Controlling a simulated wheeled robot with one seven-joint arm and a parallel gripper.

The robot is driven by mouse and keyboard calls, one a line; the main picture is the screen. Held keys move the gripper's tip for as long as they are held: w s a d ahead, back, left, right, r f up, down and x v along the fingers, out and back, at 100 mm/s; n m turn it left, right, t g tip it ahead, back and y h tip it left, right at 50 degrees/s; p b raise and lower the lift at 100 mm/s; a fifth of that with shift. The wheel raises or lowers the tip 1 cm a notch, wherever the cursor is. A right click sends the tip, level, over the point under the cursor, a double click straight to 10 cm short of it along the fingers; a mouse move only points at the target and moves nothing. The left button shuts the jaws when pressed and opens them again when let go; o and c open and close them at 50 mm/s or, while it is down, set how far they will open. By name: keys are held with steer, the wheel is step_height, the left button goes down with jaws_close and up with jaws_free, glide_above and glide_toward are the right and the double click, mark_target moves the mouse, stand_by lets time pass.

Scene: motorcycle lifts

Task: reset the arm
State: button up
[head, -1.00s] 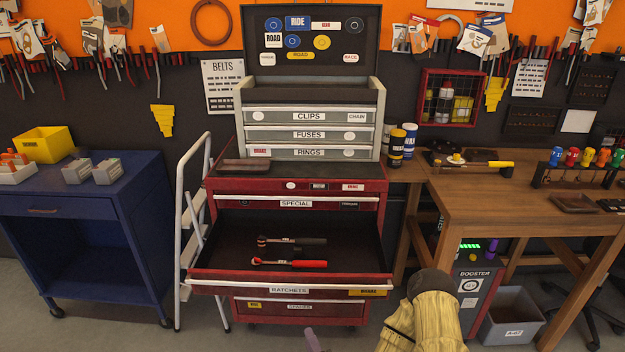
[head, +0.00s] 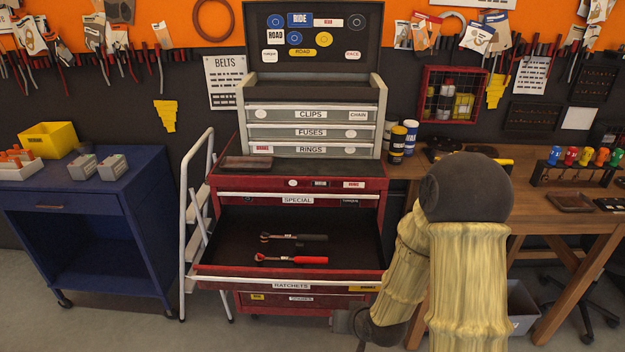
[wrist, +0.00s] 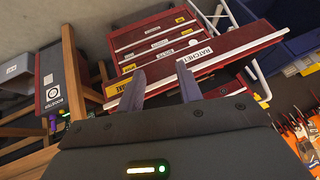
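My gripper (wrist: 160,82) shows in the wrist view with its two fingers apart and nothing between them. The front of the pulled-out ratchets drawer (wrist: 228,52) is just beyond the fingertips in that view; I cannot tell whether they touch it. In the head view my arm (head: 455,250) is bent in front of the workbench, right of the red tool chest. My fingers cannot be made out there. The open drawer (head: 225,277) holds a black-handled ratchet (head: 300,237) and a red-handled ratchet (head: 292,259).
A grey upper chest (head: 312,116) stands on the red tool chest (head: 365,185). A white stepladder (head: 190,220) leans beside it, with a blue cart (head: 120,215) further left. The wooden workbench (head: 545,215) and a grey bin (head: 522,305) are on the right, partly behind my arm.

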steer(key=s+d+r+g+h+p, duration=0.1)
steer(key=s+d+r+g, duration=0.1)
steer(key=s+r, duration=0.3)
steer(key=s+d+r+g+h+p, duration=0.1)
steer(key=s+d+r, duration=0.4)
steer(key=r, duration=0.5)
steer(key=shift+s+d+g+h+p, duration=0.3)
steer(key=shift+s+g+h, duration=0.2)
steer(key=shift+s+h, duration=0.15)
stand_by(0.6)
